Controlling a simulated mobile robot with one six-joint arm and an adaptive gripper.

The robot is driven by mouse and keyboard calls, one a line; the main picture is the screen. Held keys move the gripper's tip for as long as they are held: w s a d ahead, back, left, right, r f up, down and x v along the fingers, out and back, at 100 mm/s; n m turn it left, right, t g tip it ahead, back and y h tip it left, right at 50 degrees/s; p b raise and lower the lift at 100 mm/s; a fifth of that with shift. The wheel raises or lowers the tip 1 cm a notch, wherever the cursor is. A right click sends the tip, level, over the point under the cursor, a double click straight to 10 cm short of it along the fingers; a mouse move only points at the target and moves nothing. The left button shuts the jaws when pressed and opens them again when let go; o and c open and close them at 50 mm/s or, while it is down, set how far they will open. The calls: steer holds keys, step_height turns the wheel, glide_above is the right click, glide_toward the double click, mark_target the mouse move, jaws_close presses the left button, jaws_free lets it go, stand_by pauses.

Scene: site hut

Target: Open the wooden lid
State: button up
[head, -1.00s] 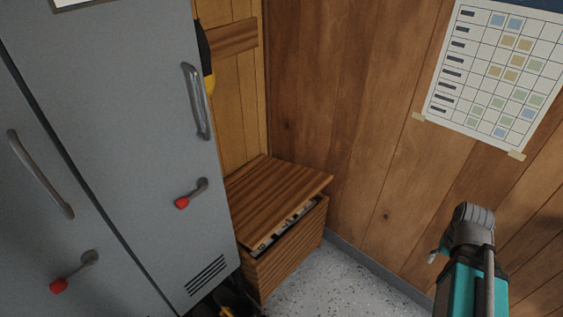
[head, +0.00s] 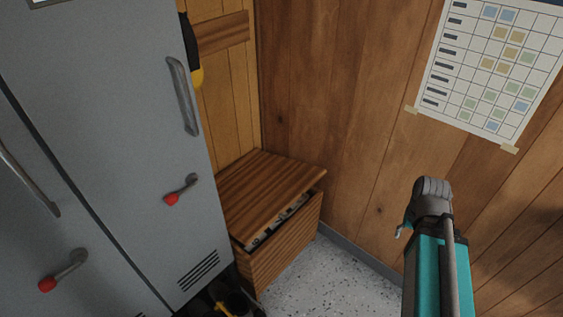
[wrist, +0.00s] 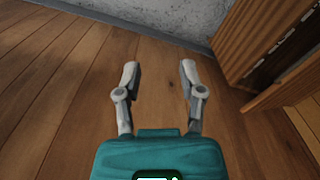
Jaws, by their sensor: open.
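The wooden lid (head: 265,188) is on a wooden chest (head: 285,252) in the corner. It is slightly raised, and a dark gap with pale contents shows under its front edge. In the wrist view the lid (wrist: 290,92) and the chest (wrist: 252,38) show at the right edge, partly cut off. My gripper (wrist: 159,68) is open and empty, with both fingers apart in front of the wall boards. In the head view my gripper is mostly hidden by my arm, to the right of the chest and apart from it.
A grey locker (head: 135,130) with handles and red-tipped levers stands to the left of the chest. The wood-panelled wall (head: 340,110) with a taped chart (head: 485,70) is at the right. Speckled floor (head: 315,285) is clear in front of the chest. A dark and yellow item (head: 235,303) lies low beside the locker.

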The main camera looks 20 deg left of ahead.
steer(key=w+a+r+m+p, duration=0.1)
steer(key=w+a+r+p, duration=0.25)
steer(key=a, duration=0.35)
steer(key=w+a+r+y+p, duration=0.1)
steer(key=w+a+r+p, duration=0.1)
steer(key=w+a, duration=0.3)
steer(key=w+a+r+m+p, duration=0.1)
steer(key=w+a+r+p, duration=0.15)
steer(key=a, duration=0.55)
steer(key=w+a+r+m+p, duration=0.1)
steer(key=w+a+r+p, duration=0.1)
steer(key=a, duration=0.8)
steer(key=w+a+r+m+y+p, duration=0.1)
steer(key=w+a+r+p, duration=0.1)
steer(key=a, duration=0.9)
steer(key=shift+a+r+t+p, duration=0.35)
steer(key=shift+r+p, duration=0.35)
steer(key=shift+r, duration=0.25)
steer(key=shift+w+f, duration=0.1)
steer(key=shift+f, duration=0.1)
step_height(320, 180, down, 13)
steer(key=w+a+b, duration=0.1)
steer(key=a+b, duration=0.1)
steer(key=b, duration=1.1)
steer(key=shift+a, duration=0.3)
steer(key=shift+c, duration=0.3)
jaws_close()
